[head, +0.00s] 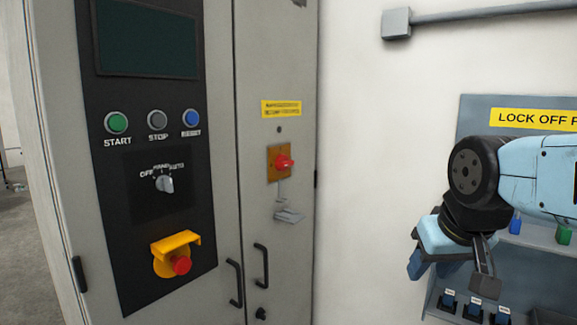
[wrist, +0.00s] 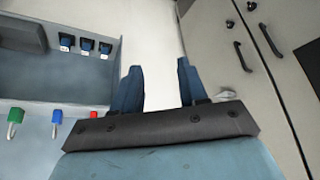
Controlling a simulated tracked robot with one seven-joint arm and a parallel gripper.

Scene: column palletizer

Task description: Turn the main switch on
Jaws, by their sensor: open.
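The main switch (head: 284,162) is a red rotary knob on an orange-yellow plate, on the narrow right-hand door of the grey cabinet. A yellow label (head: 281,109) is above it, and a small grey metal bracket (head: 289,216) is below it. I cannot tell the switch's position from its knob. My gripper (head: 450,277) is to the right of the cabinet and lower than the switch, in front of the wall board. It is open and empty, and clear of the switch. In the wrist view its two blue fingers (wrist: 159,72) stand apart. The switch cannot be made out there.
The cabinet's black panel (head: 150,222) has buttons, a selector and a red emergency stop (head: 181,265) under a yellow guard. Door handles (head: 261,264) stick out below. A lock-off board (head: 480,118) with padlocks (wrist: 56,122) is at the right. Bare wall (head: 365,130) lies between.

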